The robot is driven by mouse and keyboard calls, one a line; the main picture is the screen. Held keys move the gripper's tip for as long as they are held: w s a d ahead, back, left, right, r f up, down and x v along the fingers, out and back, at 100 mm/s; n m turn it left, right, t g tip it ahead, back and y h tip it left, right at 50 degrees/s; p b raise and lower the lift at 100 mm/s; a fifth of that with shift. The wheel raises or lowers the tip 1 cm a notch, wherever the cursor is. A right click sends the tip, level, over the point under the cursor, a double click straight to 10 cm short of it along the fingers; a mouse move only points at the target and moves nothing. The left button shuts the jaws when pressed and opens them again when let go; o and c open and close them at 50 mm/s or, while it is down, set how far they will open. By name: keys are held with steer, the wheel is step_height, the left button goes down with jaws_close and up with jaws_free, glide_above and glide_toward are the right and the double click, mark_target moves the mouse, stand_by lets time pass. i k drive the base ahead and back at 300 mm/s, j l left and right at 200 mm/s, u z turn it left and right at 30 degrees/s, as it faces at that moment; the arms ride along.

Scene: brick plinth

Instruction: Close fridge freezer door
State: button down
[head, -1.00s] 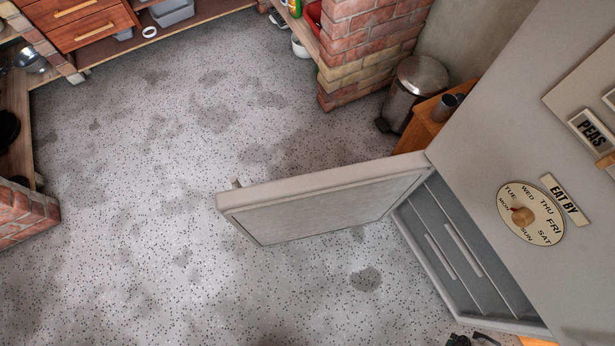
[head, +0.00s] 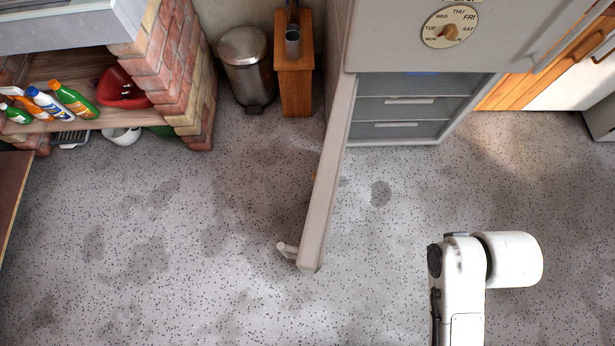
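The fridge freezer (head: 380,45) stands at the top centre in the head view. Its lower freezer door (head: 327,180) hangs wide open, jutting out from the left side of the freezer towards me. A short handle (head: 287,249) sticks out on the left face near the door's free end. The freezer drawers (head: 400,108) are exposed to the right of the door. White links of my arm show at the lower right, apart from the door. My gripper is not in view.
A metal pedal bin (head: 246,66) and a small wooden stand (head: 294,75) are left of the freezer. A brick plinth with a shelf of bottles (head: 75,103) is at the upper left. Speckled floor (head: 200,260) is clear around the door.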

mark_target(310, 252)
steer(key=k+j+z, duration=0.1)
steer(key=j, duration=0.3)
steer(key=k+j+z, duration=0.1)
steer(key=j, duration=0.25)
steer(key=k+j+z, duration=0.1)
steer(key=j, duration=0.3)
steer(key=k+j+z, duration=0.1)
steer(key=j, duration=0.25)
steer(key=k+j+z, duration=0.1)
steer(key=j, duration=0.25)
steer(key=j+z, duration=0.1)
steer(key=j, duration=0.65)
steer(key=i+j, duration=0.1)
steer(key=j, duration=0.65)
steer(key=i+z, duration=0.05)
